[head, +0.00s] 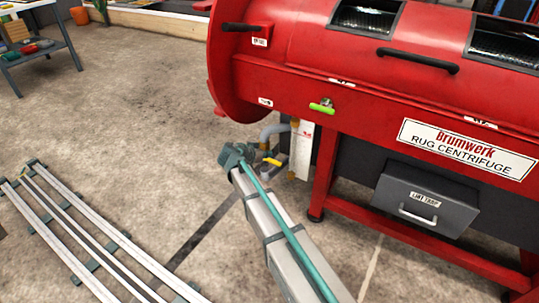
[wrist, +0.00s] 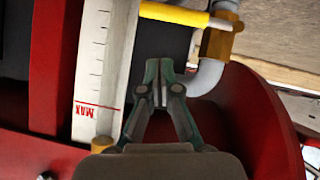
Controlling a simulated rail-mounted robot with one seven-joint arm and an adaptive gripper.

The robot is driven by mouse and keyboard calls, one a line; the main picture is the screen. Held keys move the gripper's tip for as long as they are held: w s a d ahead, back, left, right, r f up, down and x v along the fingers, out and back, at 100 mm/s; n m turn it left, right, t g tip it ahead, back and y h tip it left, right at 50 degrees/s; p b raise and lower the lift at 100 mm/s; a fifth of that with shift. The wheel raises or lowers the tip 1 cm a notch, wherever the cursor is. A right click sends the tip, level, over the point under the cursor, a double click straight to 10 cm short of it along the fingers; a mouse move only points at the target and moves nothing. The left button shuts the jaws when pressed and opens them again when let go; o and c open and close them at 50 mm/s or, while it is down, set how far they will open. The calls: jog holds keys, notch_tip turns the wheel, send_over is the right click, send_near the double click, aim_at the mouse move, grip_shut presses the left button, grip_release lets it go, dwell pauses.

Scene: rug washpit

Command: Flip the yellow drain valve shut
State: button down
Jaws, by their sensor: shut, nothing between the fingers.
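The yellow drain valve handle (wrist: 172,14) lies across the top of the wrist view. Its right end meets a brass valve body (wrist: 218,42) on a grey pipe (wrist: 207,78). In the head view the small yellow handle (head: 272,161) shows low beside the red machine, just right of the end of my arm. My gripper (wrist: 156,92) is shut and empty. In the wrist view its fingertips point toward the handle, below it in the picture, with a dark gap between; they do not appear to touch. In the head view I cannot make out the fingers.
A white gauge strip marked MAX (wrist: 92,75) stands left of my fingers. The red rug centrifuge (head: 380,100) has a yellow-green lever (head: 322,107) on its front and a grey lint drawer (head: 425,204) below. Rails (head: 85,240) lie on the floor at left; the floor between is clear.

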jog(key=p+v, duration=0.2)
jog(key=v, duration=0.5)
jog(key=shift+s+d, duration=0.25)
jog(key=shift+s, duration=0.15)
jog(key=shift+r, duration=0.15)
